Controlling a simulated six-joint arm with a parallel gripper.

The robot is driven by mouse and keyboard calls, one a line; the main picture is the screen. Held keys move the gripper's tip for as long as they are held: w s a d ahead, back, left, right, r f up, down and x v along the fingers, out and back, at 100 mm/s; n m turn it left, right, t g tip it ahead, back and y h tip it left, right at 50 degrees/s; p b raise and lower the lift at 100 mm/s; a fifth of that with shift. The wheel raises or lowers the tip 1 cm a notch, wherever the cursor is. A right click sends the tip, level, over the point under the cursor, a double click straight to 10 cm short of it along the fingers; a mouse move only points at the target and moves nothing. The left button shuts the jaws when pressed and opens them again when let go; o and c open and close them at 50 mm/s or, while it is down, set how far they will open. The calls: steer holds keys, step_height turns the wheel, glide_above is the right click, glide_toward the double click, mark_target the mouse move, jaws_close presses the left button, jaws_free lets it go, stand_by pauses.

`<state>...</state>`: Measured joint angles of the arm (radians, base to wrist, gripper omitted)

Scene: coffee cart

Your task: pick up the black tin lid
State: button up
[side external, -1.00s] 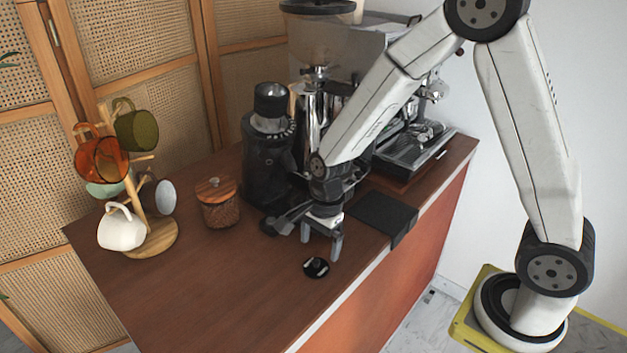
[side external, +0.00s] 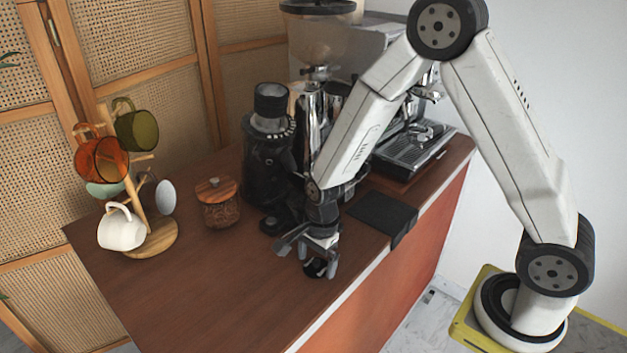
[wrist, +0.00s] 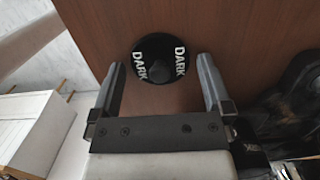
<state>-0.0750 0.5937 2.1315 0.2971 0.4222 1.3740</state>
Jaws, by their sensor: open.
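The black tin lid (wrist: 160,60) is a small round disc with a knob and white "DARK" lettering. It lies flat on the brown counter (side external: 200,300). In the side external view the lid (side external: 316,268) is partly hidden between the fingers. My gripper (side external: 318,272) points down just over it, with its fingers apart. In the wrist view the fingers of my gripper (wrist: 160,68) are open. The lid lies between and slightly beyond their tips, and I see no contact.
A black mat (side external: 382,214) lies to the right of my gripper. A black grinder (side external: 268,150), a wooden-lidded jar (side external: 217,204) and a mug tree (side external: 152,240) stand further back and left. The counter's front edge is close on the right. The front left of the counter is clear.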

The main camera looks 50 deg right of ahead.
mark_target(316, 260)
steer(key=shift+c, duration=0.2)
steer(key=c, duration=1)
steer(key=shift+o, duration=0.2)
steer(key=shift+r, duration=0.15)
step_height(316, 260, up, 10)
stand_by(0.4)
steer(key=w+d+r+n, duration=0.1)
steer(key=w+d+r, duration=0.3)
steer(key=w+d, duration=0.4)
steer(key=d, duration=0.2)
steer(key=shift+d+r, duration=0.3)
steer(key=shift+r, duration=0.1)
